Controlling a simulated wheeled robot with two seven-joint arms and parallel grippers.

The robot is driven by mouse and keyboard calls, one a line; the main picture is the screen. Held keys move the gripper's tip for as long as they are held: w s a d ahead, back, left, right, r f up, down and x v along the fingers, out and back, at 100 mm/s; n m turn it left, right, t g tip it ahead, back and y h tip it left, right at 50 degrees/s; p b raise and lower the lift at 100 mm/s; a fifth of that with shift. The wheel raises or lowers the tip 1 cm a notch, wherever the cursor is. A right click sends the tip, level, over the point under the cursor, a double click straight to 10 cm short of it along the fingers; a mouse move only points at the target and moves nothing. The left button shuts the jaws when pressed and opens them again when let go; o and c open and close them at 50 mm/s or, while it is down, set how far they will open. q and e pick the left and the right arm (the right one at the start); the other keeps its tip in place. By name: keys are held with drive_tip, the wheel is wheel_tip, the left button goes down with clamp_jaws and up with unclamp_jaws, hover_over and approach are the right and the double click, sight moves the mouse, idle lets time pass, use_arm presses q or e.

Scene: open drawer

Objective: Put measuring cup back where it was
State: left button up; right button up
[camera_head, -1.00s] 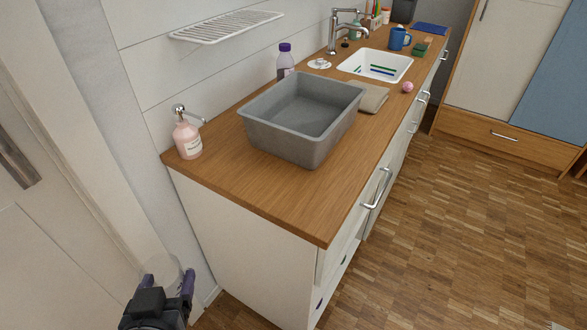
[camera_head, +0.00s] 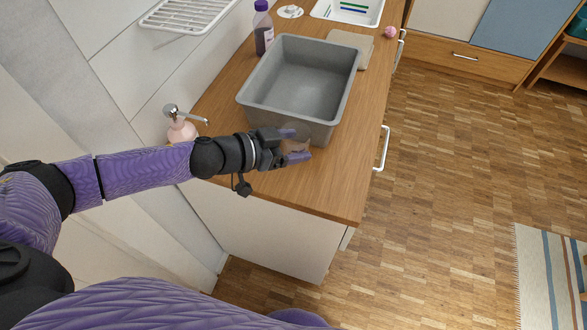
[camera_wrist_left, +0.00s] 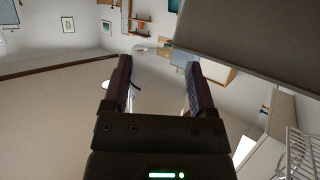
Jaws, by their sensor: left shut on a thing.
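My left gripper (camera_head: 293,146) reaches in from the left over the near part of the counter. It is shut on a clear, see-through thing, which I take to be the measuring cup (camera_head: 296,144). The cup is hard to make out, just in front of the grey basin's near wall. I cannot tell whether it touches the counter. In the left wrist view, the two fingers (camera_wrist_left: 157,85) stand apart with a faint clear shape between them. My right gripper is not in view.
The grey basin (camera_head: 268,108) stands on the wooden counter (camera_head: 335,190). A pink soap dispenser (camera_head: 181,131) is left of it, close to my left arm. A purple-capped bottle (camera_head: 263,30) stands behind. A wire shelf (camera_head: 190,15) hangs on the wall. The near right counter is clear.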

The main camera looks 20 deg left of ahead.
sight(293, 178)
use_arm(q)
wheel_tip(293, 178, down, 10)
drive_tip(key=b, duration=0.4)
drive_tip(key=shift+r+b, duration=0.25)
drive_tip(key=shift+b, duration=0.1)
drive_tip(key=shift+r, duration=0.15)
drive_tip(key=o, duration=1.1)
drive_tip(key=shift+r, duration=0.1)
drive_tip(key=p+v, duration=0.3)
drive_tip(key=v, duration=0.9)
